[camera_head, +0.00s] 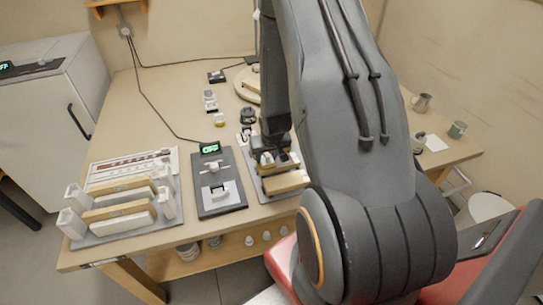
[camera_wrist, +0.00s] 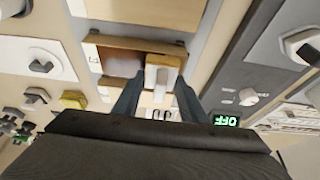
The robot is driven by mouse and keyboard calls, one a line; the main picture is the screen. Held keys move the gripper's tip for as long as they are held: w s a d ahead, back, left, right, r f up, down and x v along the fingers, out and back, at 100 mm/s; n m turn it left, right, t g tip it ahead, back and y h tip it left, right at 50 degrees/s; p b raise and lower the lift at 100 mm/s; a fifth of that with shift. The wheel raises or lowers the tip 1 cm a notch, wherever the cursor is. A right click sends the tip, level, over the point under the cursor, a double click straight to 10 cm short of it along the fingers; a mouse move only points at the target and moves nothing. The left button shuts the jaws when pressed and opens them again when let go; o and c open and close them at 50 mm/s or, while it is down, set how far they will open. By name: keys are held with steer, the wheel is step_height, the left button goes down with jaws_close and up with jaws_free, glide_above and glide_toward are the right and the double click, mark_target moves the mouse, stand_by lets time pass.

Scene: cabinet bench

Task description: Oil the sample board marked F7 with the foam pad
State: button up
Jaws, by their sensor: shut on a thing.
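My gripper (camera_wrist: 158,100) is shut on a small wood-and-white block, which looks like the foam pad (camera_wrist: 162,72). The pad is over the right part of a shallow brown piece (camera_wrist: 120,62) with a wooden edge; I cannot tell whether they touch. A white label beside it carries a mark too small to read. A pale wooden board (camera_wrist: 150,10) lies in front of it, also visible in the head view (camera_head: 288,182). My arm partly hides this area in the head view. I cannot read F7 on any board.
A grey rack (camera_head: 125,232) with several light and brown boards stands at the bench's front left. Beside it is a dark panel (camera_head: 222,205) with a green OFF display. Small items (camera_head: 210,100) stand farther back. A mug (camera_head: 457,129) is at the right.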

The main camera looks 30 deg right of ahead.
steer(key=shift+w+a+r, duration=0.1)
steer(key=shift+w+a, duration=0.2)
steer(key=shift+a, duration=0.65)
steer(key=shift+w+a+r, duration=0.1)
steer(key=shift+w+a, duration=0.15)
steer(key=shift+a, duration=0.65)
steer(key=shift+r+p, duration=1.95)
steer(key=shift+r, duration=1)
steer(key=shift+r, duration=0.15)
steer(key=shift+r+p, duration=1)
steer(key=shift+r, duration=0.4)
